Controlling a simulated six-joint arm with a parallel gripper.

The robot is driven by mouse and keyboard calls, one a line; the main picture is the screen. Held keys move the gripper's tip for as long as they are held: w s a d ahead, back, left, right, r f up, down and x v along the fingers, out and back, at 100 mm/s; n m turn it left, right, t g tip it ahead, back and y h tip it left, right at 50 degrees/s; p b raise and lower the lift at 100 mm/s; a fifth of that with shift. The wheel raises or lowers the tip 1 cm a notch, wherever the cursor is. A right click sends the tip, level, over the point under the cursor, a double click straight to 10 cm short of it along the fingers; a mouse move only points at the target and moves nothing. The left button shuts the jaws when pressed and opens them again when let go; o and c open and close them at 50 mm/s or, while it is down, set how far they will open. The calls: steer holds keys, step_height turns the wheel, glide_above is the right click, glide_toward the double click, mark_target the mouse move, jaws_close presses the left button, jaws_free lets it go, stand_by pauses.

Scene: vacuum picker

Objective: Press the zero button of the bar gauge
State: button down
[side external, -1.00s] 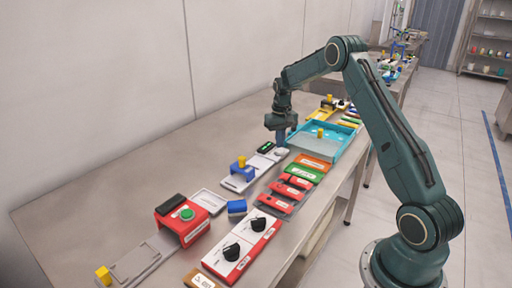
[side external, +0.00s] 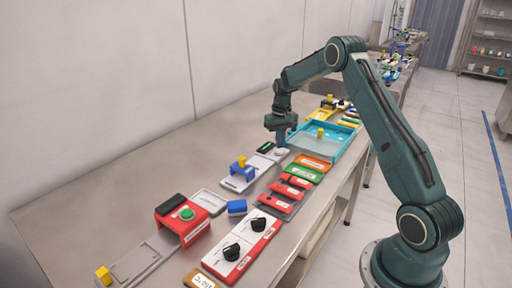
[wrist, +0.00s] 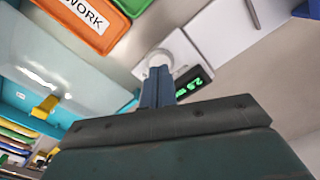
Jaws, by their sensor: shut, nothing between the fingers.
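The gauge's black display (wrist: 193,84) shows green lit digits in the wrist view, close beside my fingers. In the side view the dark display (side external: 265,148) lies on the bench left of my gripper. A round white part (wrist: 172,58) sits just past my fingertips, and shows under my gripper in the side view (side external: 281,152). My gripper (wrist: 157,70) is shut and empty, pointing down over the white part. I cannot tell whether the fingertips touch it. The zero button cannot be told apart clearly; my fingers hide part of this area.
A teal tray (side external: 335,150) with a yellow block (side external: 320,133) stands right of my gripper. Orange (side external: 314,161) and green (side external: 304,173) labelled plates lie in front. A blue part with a yellow top (side external: 241,167) is to the left.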

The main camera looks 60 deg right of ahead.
mark_target(280, 151)
steer(key=shift+f, duration=0.8)
steer(key=shift+r, duration=0.2)
stand_by(0.4)
steer(key=shift+r, duration=2.85)
